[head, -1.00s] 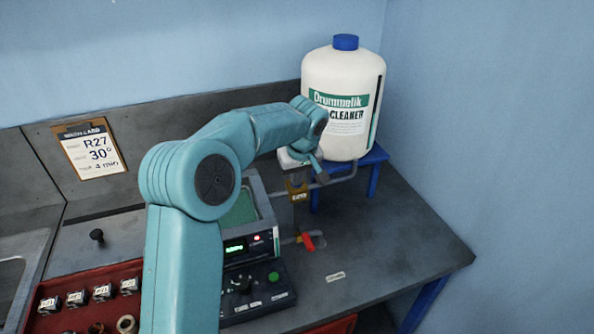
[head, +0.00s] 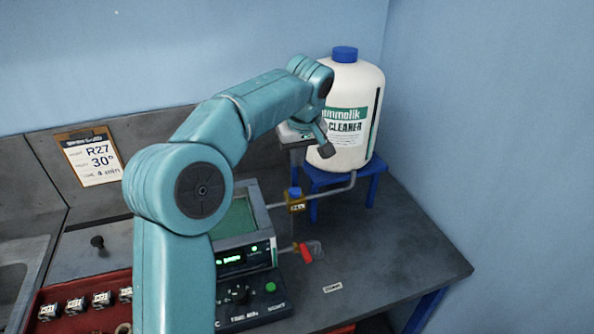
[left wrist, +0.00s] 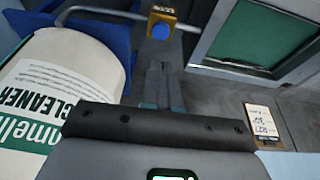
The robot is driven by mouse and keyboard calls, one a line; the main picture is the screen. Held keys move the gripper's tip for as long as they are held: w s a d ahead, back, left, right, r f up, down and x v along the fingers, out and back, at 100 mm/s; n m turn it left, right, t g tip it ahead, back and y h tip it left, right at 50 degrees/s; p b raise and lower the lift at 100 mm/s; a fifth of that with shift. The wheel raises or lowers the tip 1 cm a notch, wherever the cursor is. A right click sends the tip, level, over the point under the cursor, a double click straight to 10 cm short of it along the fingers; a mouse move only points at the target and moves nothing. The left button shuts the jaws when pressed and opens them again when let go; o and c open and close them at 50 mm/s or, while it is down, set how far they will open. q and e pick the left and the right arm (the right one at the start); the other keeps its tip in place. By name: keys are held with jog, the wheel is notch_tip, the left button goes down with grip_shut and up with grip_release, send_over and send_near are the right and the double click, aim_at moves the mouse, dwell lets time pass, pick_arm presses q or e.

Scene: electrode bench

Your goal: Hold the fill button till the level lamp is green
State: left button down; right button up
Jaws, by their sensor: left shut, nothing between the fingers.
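The fill button (head: 295,191) is blue and sits on a small yellow box (head: 296,206) on the pipe beside the tank. It also shows at the top of the left wrist view (left wrist: 161,27). My left gripper (left wrist: 163,66) is shut and empty, with its fingers pointing toward the button. The fingertips stand apart from the button, above it. In the head view my forearm partly covers the gripper. The level lamp (head: 254,248) on the bath's front panel is lit green. My right gripper is not in view.
A white cleaner bottle (head: 344,120) stands on a blue stand (head: 366,182) right beside my wrist. A red-handled valve (head: 305,252) sits low by the bath (head: 246,243). A red tray (head: 60,318) is at the lower left.

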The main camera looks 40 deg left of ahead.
pick_arm(q)
jog(key=shift+v, duration=1.2)
jog(key=shift+s+d+r, duration=0.1)
jog(key=shift+d, duration=0.05)
jog(key=shift+s, duration=0.1)
